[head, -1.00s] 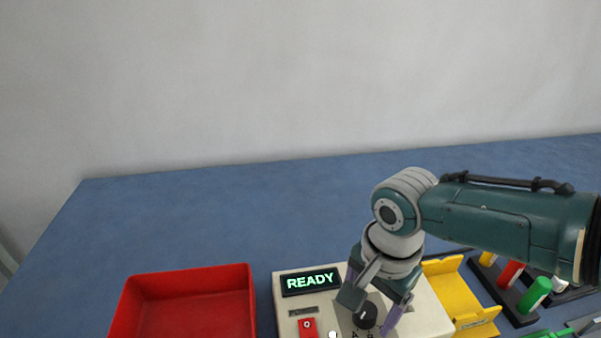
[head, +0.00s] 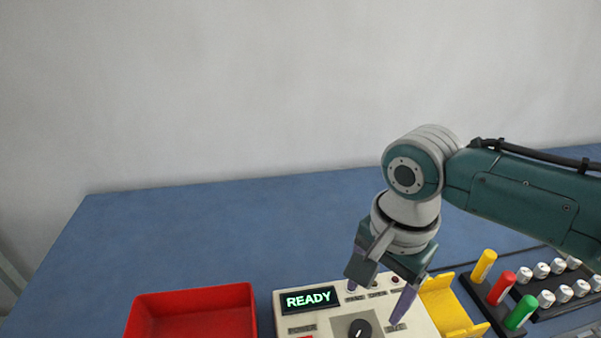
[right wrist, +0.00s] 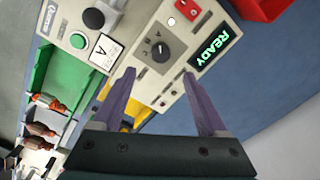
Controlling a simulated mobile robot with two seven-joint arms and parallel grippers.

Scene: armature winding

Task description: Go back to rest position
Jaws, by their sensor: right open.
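My right gripper (head: 378,292) is open and empty above the cream control box (head: 300,325). Its two purple fingers stand apart, and in the right wrist view the gripper (right wrist: 160,75) points toward the box with nothing between the fingertips. The box has a display (head: 310,299) lit with READY and a black knob (head: 360,328). In the right wrist view the knob (right wrist: 160,52) lies just beyond the fingertips, apart from them. My left gripper does not show.
A red tray (head: 195,297) stands left of the box. A yellow holder (head: 445,305) is right of it, then a rack with yellow, red and green cylinders (head: 502,288) and a black tray of several white pieces (head: 565,285). The blue table (head: 230,230) is clear behind.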

